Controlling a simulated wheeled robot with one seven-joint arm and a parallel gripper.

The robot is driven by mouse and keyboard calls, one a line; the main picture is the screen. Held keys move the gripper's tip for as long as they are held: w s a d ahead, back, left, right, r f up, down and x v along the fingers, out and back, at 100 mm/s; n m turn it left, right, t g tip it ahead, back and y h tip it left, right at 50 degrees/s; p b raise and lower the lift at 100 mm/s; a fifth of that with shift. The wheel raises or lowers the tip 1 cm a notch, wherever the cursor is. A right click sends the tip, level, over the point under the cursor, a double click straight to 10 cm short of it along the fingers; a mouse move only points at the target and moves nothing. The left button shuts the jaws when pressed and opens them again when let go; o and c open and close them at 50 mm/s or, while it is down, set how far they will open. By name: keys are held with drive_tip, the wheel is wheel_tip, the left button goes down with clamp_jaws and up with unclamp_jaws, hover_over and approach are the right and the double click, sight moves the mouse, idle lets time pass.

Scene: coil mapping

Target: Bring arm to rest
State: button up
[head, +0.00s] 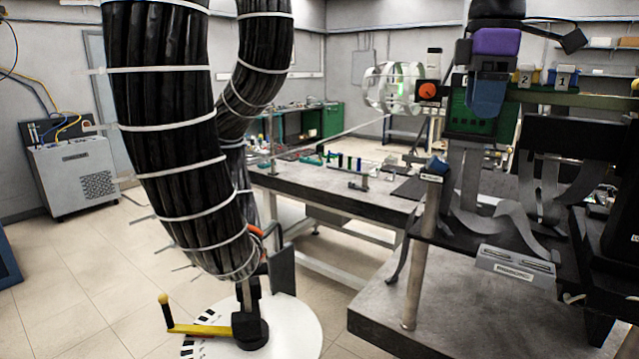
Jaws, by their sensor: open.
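I cannot make out my gripper or its fingertips anywhere in the head view. Two thick black cable bundles (175,130) with white ties hang from the top at the left and come together low down. I cannot tell whether they belong to my arm. They hide part of the floor and bench behind them.
A yellow-handled crank (205,329) on a white dial disc (295,325) stands below the bundles. A long workbench (340,196) runs behind. A dark stand with grey ribbon cables (470,215) fills the right. A cooling unit (80,175) stands left; tiled floor between is clear.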

drive_tip(key=s+d+f+m+t, duration=0.2)
drive_tip(key=s+d+f+m, duration=0.1)
drive_tip(key=s+f+m, duration=0.4)
drive_tip(key=s+d+f+m+t, duration=0.2)
drive_tip(key=s+f+m, duration=0.5)
drive_tip(key=s, duration=0.5)
drive_tip(key=shift+s+d+f+t, duration=0.3)
drive_tip(key=shift+d+t, duration=0.1)
drive_tip(key=shift+d, duration=0.2)
drive_tip(key=shift+o, duration=0.5)
